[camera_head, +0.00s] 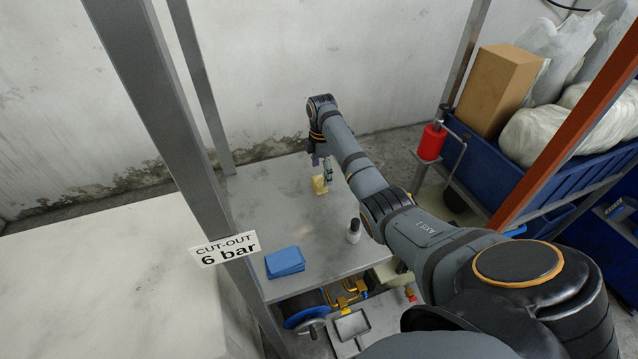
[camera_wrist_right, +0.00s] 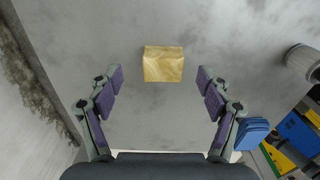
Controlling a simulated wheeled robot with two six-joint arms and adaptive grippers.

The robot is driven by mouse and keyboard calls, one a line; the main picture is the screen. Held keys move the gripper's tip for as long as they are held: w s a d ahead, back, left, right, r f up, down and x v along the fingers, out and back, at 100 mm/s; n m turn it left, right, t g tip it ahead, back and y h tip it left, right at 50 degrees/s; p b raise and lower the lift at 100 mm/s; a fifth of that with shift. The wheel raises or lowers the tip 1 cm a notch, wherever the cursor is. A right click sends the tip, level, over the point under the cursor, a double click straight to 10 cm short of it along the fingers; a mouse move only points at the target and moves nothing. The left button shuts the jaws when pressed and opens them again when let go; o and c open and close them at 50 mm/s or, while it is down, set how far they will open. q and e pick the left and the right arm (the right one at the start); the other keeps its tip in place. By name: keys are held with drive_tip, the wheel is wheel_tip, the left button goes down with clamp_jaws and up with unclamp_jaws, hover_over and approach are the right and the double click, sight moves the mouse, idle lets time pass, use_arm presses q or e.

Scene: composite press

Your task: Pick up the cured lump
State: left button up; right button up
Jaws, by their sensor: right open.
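The cured lump is a small yellow block (camera_head: 319,185) lying on the grey metal table (camera_head: 305,225). In the right wrist view the lump (camera_wrist_right: 163,64) is a yellowish, blocky piece, centred between the finger lines and beyond the fingertips. My right gripper (camera_head: 321,165) is above the lump in the head view, pointing down. In the right wrist view its purple-padded fingers (camera_wrist_right: 160,79) are spread wide with nothing between them. No contact with the lump shows. My left gripper is not in either view.
Folded blue cloths (camera_head: 285,262) and a small dark-capped white bottle (camera_head: 353,231) are on the table's near part. Grey posts stand left, one with a "CUT-OUT 6 bar" sign (camera_head: 224,248). A red canister (camera_head: 431,142) and blue bin (camera_head: 500,160) are to the right.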

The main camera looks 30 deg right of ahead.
sight(322, 179)
drive_tip(key=f, duration=0.2)
drive_tip(key=f+p, duration=0.1)
drive_tip(key=f, duration=0.1)
drive_tip(key=shift+s, duration=0.25)
drive_tip(key=shift+d+f, duration=0.1)
drive_tip(key=shift+f, duration=0.1)
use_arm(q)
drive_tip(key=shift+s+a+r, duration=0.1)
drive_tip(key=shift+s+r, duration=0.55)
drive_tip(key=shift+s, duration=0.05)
use_arm(e)
drive_tip(key=c, duration=1.3)
drive_tip(key=shift+o, duration=0.2)
drive_tip(key=shift+w+r+b, duration=0.1)
drive_tip(key=shift+r+b, duration=0.25)
drive_tip(key=shift+r, duration=0.2)
use_arm(q)
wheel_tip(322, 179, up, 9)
drive_tip(key=p, duration=0.9)
drive_tip(key=shift+p, duration=0.3)
use_arm(e)
drive_tip(key=s+a+r, duration=0.8)
drive_tip(key=s+r, duration=0.3)
drive_tip(key=r, duration=0.1)
drive_tip(key=shift+s, duration=0.4)
